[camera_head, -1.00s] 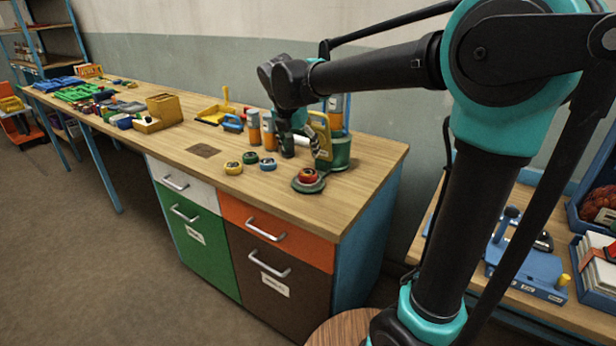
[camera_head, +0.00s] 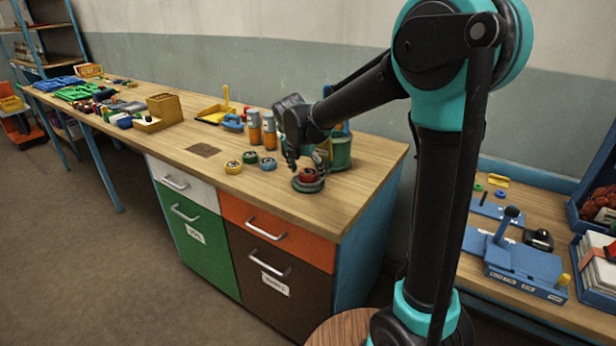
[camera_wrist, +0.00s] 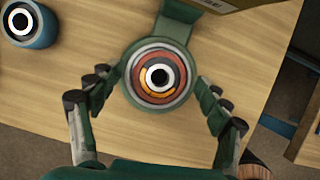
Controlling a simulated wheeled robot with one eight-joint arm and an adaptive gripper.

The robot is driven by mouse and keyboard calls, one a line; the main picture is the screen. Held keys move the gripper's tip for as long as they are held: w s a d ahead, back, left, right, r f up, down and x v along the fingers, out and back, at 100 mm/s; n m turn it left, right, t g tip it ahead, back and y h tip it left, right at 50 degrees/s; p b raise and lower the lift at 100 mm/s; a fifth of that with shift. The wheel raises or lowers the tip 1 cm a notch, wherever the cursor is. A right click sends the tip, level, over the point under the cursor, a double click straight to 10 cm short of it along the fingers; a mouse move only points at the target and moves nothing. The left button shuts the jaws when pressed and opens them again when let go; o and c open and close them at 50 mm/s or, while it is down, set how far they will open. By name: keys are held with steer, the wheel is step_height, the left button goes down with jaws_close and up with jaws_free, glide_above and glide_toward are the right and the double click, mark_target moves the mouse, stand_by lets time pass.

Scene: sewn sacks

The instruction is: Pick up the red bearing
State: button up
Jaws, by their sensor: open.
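The red bearing (camera_head: 307,175) sits in a round dark green holder (camera_head: 318,186) near the front right of the wooden workbench. In the wrist view the red bearing (camera_wrist: 158,78) shows from above as a ring with a red and orange face and a white-rimmed dark centre. The green holder (camera_wrist: 127,72) surrounds it. My gripper (camera_head: 305,160) is over the bearing, pointing down. In the wrist view my gripper (camera_wrist: 157,95) is open, one finger on each side of the holder, with nothing held. Whether the fingertips touch the holder is not clear.
Orange-and-grey bottles (camera_head: 254,128) and a green canister (camera_head: 341,150) stand close behind. The workbench front edge (camera_head: 290,216) is near. Bare wood lies to the right.

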steer(key=c, duration=1.7)
steer(key=shift+r, duration=0.1)
